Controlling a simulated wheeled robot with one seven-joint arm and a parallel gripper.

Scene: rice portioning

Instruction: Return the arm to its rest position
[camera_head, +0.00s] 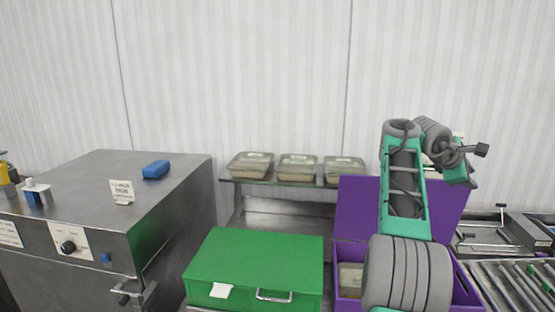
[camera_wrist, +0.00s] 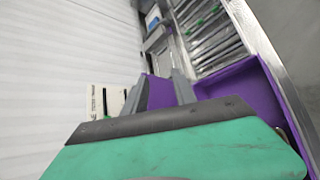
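My arm, teal and grey, rises in front of the purple bin (camera_head: 352,207) in the head view and bends over at the top right. The fingers look clear of these things.
A closed green box (camera_head: 255,262) stands left of the purple bin, which holds a container (camera_head: 350,277). Several lidded trays of food (camera_head: 297,168) line a shelf behind. A steel machine (camera_head: 150,205) with a blue block (camera_head: 156,169) stands left. Roller conveyors (camera_head: 515,282) lie right.

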